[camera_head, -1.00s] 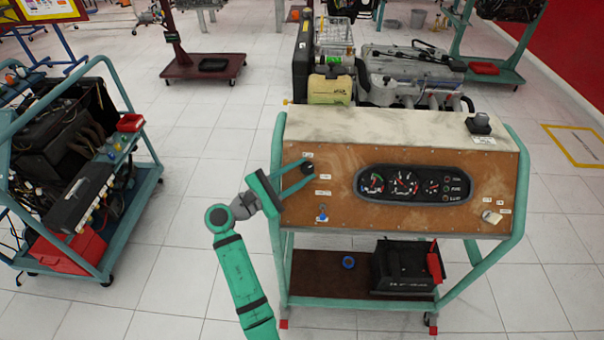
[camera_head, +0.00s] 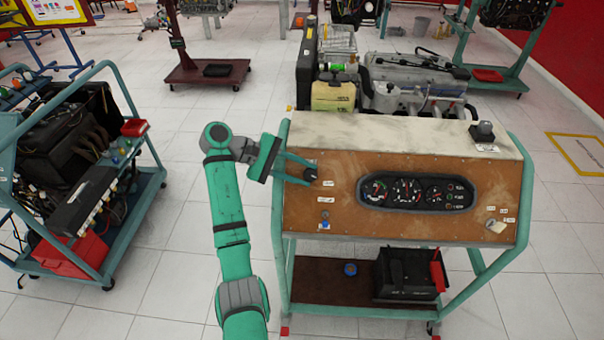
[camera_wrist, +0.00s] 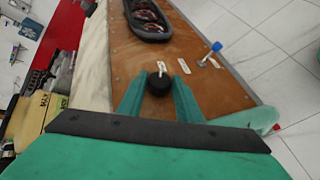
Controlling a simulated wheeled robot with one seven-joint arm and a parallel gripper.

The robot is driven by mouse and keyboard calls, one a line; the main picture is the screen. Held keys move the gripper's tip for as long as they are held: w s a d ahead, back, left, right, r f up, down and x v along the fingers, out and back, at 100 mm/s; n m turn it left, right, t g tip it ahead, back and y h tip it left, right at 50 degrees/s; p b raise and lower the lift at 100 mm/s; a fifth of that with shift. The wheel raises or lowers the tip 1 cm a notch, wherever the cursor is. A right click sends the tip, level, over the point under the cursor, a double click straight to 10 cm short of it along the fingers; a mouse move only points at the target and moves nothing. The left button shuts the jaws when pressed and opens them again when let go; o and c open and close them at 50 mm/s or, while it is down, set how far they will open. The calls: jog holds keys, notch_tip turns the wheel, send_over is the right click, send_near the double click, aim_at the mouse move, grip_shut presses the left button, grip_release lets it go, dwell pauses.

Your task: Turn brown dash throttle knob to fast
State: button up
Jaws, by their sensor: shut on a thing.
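The dash is a brown panel (camera_head: 345,222) on the front of a teal-framed engine trainer. The black throttle knob (camera_head: 311,174) sits at its upper left. In the wrist view the knob (camera_wrist: 159,83) lies between the two teal fingers. My gripper (camera_head: 308,172) reaches in from the left and is shut on the knob. In the wrist view my gripper (camera_wrist: 158,92) has a finger on each side of it. A small white label sits beside the knob; its print is too small to read.
Gauges (camera_head: 417,191) fill the panel's middle. A blue-topped switch (camera_head: 325,222) is below the knob, and a key-like switch (camera_head: 496,226) is at the right. A second engine trainer (camera_head: 75,165) stands at the left. Open tiled floor lies between the two trainers.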

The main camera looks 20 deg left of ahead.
jog(key=shift+w+m+g+y, duration=0.15)
jog(key=shift+m+g+y, duration=0.35)
jog(key=shift+m+g, duration=0.3)
jog(key=shift+d, duration=0.2)
jog(key=o, duration=1)
jog(key=shift+a+r, duration=0.1)
jog(key=v, duration=1)
jog(key=shift+a+r, duration=0.25)
jog(key=shift+a, duration=0.1)
